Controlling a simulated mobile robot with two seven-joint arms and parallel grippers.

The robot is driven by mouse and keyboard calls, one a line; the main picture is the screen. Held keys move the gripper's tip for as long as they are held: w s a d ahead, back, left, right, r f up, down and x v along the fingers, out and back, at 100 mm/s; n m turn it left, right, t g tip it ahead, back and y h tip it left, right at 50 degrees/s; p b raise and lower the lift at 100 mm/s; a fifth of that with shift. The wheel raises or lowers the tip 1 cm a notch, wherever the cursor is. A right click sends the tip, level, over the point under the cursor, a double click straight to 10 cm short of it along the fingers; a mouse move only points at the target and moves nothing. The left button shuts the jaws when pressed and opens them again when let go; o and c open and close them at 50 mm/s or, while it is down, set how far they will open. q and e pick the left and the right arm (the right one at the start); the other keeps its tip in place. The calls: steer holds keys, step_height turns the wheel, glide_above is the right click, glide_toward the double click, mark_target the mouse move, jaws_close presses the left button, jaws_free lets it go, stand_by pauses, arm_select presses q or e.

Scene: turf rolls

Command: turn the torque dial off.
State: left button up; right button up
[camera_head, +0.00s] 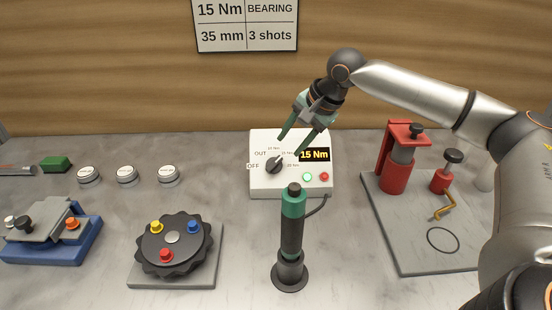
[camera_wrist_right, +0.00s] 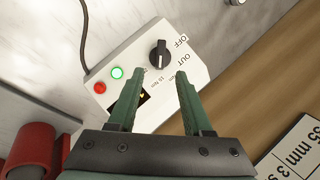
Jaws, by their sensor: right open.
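The torque dial (camera_head: 274,166) is a black knob on a white control box (camera_head: 262,188). Its white mark points up and right, away from the OFF label (camera_head: 253,166). The box's display (camera_head: 314,155) reads 15 Nm. My right gripper (camera_head: 290,146) is open and empty above the box, its fingers angled down just behind the dial. In the right wrist view the dial (camera_wrist_right: 158,54) shows beyond and between the open fingertips (camera_wrist_right: 160,74), apart from them. My left gripper is not in view.
A green-handled driver (camera_head: 292,225) stands upright in front of the box. A red press on a grey plate (camera_head: 438,250) is at right. A black round fixture (camera_head: 173,243) and a blue-based clamp (camera_head: 60,245) are at left. A green light (camera_head: 307,177) glows beside a red button (camera_head: 324,177).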

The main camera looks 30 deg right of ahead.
mark_target(276, 161)
steer(key=x, duration=0.9)
steer(key=shift+w, duration=0.1)
steer(key=shift+r, duration=0.1)
jaws_close()
